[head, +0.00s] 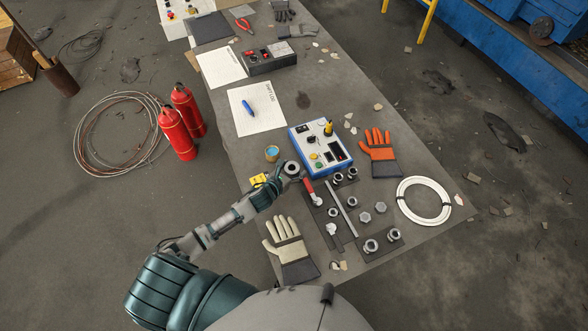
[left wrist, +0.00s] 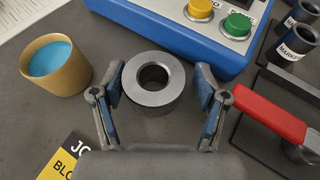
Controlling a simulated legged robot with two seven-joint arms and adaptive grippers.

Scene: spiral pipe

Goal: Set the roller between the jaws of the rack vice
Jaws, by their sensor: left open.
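A grey metal ring-shaped roller (left wrist: 153,98) stands with its bore facing up on the table in the left wrist view. It also shows in the head view (head: 292,168), beside the blue box. My left gripper (left wrist: 160,80) is open, with one finger on each side of the roller; small gaps show between fingers and roller. In the head view my left gripper (head: 283,174) is small and partly merges with the roller. A red-lever fixture (head: 313,194) on a dark rack plate, perhaps the rack vice, stands just right; its lever shows in the left wrist view (left wrist: 270,114). Its jaws are unclear.
A blue control box (head: 320,146) stands close behind the roller. A cup of blue liquid (head: 272,153) and a yellow label (head: 258,180) are at left. Several metal parts fill the rack (head: 351,202). A pale glove (head: 290,248) lies in front.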

